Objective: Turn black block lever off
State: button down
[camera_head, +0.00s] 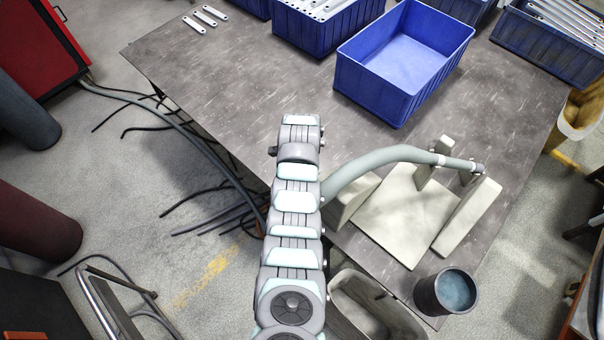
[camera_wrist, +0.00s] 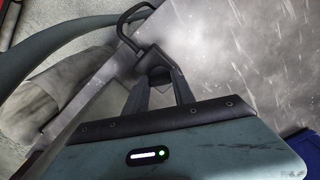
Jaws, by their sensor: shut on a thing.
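In the wrist view, a small dark block (camera_wrist: 150,58) stands on the grey table, with a dark bent rod (camera_wrist: 132,20) looping up from it. A black rounded part of the lever (camera_wrist: 158,73) sits between the fingers of my gripper (camera_wrist: 159,84), which is shut on it. The fingers hide part of the lever, so its exact angle cannot be told. In the head view my arm covers this spot; the block, the lever and the fingers are hidden.
The grey table (camera_head: 240,75) carries an empty blue bin (camera_head: 385,101), a pale fixture (camera_head: 405,217) and a dark cup (camera_head: 429,296). A grey hose (camera_head: 375,160) arches from beside my arm to the fixture. Several flat brackets (camera_head: 205,18) lie at the far left.

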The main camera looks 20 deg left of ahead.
jog(key=shift+n, duration=0.3)
jog(key=n+p, duration=0.1)
jog(key=n, duration=0.2)
jog(key=shift+n+p, duration=0.3)
jog(key=shift+n, duration=1.2)
jog(key=c, duration=1)
grip_release()
jog(key=shift+c, duration=0.2)
